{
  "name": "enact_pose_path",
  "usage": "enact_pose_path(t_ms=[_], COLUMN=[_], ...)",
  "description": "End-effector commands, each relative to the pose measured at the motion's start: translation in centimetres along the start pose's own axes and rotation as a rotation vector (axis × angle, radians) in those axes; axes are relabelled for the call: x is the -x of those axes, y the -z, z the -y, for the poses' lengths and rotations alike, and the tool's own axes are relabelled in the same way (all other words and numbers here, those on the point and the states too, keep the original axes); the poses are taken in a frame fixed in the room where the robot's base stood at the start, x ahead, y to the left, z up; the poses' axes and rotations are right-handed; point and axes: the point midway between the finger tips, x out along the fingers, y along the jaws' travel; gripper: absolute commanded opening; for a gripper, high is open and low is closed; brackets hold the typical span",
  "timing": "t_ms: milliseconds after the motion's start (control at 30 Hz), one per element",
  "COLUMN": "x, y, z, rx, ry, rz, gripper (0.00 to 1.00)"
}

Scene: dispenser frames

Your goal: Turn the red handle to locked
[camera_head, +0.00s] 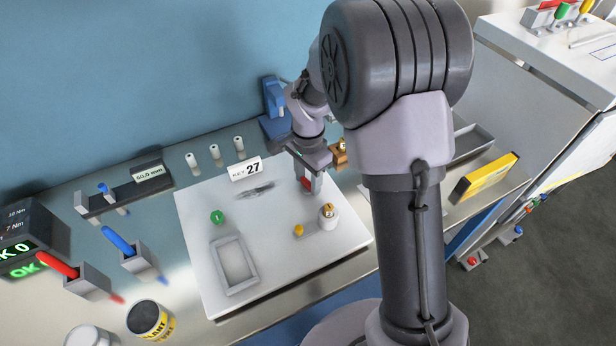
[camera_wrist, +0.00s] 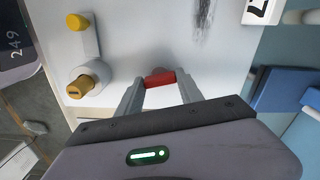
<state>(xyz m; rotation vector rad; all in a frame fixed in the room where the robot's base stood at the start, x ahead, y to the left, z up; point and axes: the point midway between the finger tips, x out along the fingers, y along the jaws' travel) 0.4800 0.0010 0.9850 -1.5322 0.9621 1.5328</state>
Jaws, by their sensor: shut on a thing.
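The red handle (camera_wrist: 160,79) is a short red bar between my two finger tips in the wrist view. My gripper (camera_wrist: 161,85) is shut on it, one finger at each end. In the head view my gripper (camera_head: 311,179) points down at the far right part of the white panel (camera_head: 190,240), and a little of the red handle (camera_head: 306,183) shows beside the fingers. The handle's mount is mostly hidden, and I see no locked mark.
A brass knob (camera_head: 327,212) and a yellow knob (camera_head: 298,230) on a grey strip stand close in front of my gripper. A green knob (camera_head: 217,217), a grey frame (camera_head: 234,264) and a KEY 27 sign (camera_head: 246,169) are farther left. A blue block (camera_head: 275,110) stands behind.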

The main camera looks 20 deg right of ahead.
Motion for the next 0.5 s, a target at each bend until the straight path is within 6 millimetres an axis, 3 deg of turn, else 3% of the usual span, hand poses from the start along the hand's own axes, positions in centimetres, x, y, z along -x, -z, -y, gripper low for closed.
enact_pose_path(t_ms=[500], x=[0.21], y=[0.0], z=[0.03], rx=[0.488], ry=[0.001], rz=[0.0], gripper=[0.03])
